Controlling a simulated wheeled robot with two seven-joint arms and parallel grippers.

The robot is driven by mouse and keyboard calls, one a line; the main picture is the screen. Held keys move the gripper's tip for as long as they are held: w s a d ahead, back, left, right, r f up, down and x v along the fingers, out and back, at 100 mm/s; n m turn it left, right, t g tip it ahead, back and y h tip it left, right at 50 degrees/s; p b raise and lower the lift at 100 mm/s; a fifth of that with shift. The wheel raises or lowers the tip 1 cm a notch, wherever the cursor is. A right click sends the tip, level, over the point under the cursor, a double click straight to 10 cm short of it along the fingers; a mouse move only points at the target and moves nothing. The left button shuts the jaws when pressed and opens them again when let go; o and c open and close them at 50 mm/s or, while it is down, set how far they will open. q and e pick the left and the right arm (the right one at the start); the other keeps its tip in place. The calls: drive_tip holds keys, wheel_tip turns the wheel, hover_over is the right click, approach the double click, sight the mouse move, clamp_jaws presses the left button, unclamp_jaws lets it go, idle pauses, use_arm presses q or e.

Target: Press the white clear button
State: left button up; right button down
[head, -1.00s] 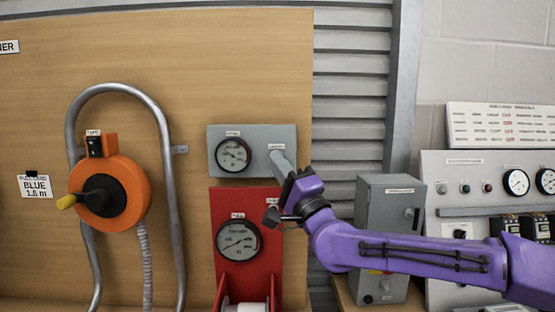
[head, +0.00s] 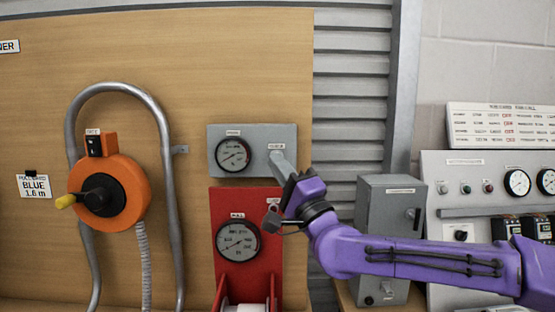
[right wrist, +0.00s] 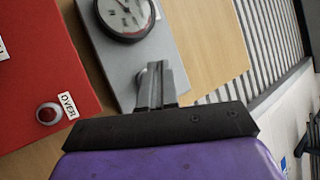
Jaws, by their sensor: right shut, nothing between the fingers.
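The grey gauge panel (head: 255,169) is on the wooden board, with a round dial (head: 233,154) on its left and a small label at its upper right. My right gripper (head: 279,157) is shut and empty, its fingertips at the right part of this panel, below the label. In the right wrist view the closed fingers (right wrist: 160,70) reach the grey panel beside its dial (right wrist: 125,14). My left gripper is not in view.
An orange crank reel (head: 128,190) is to the left. A grey box (head: 377,215) and control panel (head: 447,170) stand right.

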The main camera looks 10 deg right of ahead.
drive_tip(key=shift+s+a+b, duration=0.25)
drive_tip(key=shift+s+b, duration=0.1)
drive_tip(key=shift+s, duration=0.85)
drive_tip(key=shift+s+a+b, duration=0.2)
drive_tip(key=shift+s+b, duration=0.1)
drive_tip(key=shift+s, duration=0.9)
